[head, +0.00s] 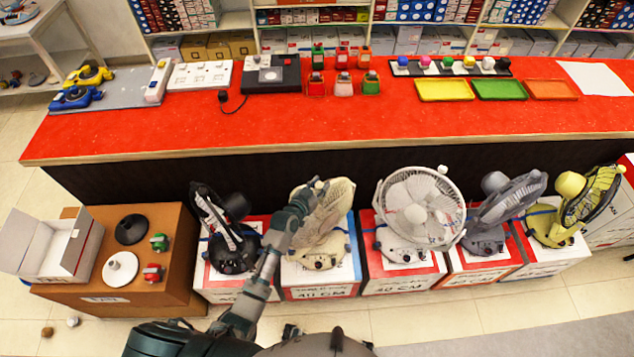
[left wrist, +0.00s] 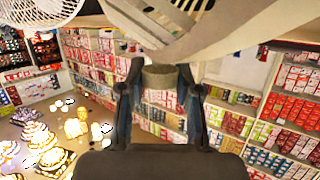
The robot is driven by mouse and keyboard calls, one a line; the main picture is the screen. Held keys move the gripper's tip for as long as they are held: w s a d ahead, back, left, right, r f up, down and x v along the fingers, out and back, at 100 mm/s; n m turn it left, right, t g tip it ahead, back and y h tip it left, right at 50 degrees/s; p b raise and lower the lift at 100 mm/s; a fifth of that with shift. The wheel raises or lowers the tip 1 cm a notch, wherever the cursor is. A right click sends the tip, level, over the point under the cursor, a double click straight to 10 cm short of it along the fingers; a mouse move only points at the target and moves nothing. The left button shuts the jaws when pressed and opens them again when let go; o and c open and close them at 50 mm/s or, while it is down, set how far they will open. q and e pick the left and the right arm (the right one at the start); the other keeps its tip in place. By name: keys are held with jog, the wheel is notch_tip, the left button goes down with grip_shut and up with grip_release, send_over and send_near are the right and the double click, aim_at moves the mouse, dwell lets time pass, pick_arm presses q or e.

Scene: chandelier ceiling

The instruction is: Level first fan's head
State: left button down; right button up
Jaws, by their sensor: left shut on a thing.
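A row of table fans stands on boxes in front of the counter. The leftmost is a black fan (head: 234,258), its head turned edge-on. Beside it is a cream fan (head: 336,220), its round head tilted. My left gripper (head: 316,186) reaches up across the cream fan's head. In the left wrist view my left gripper (left wrist: 160,88) is shut on a short beige knob (left wrist: 160,76) under the cream fan's head (left wrist: 215,32). The arm hides part of that fan. My right gripper is not in view.
A white fan (head: 417,208), a grey fan (head: 500,212) and a yellow fan (head: 580,205) stand to the right. Behind is a red counter (head: 330,115) with switches and trays. A brown box (head: 175,270) stands left. Pale floor is clear at the front right.

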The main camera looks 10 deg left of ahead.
pick_arm(q)
jog(key=shift+s+d+f, duration=0.1)
jog(key=shift+f, duration=0.1)
jog(key=c, duration=1)
grip_release()
jog(key=shift+o, duration=1.1)
jog(key=shift+d+r, duration=0.1)
jog(key=shift+r, duration=0.05)
jog(key=v, duration=1.2)
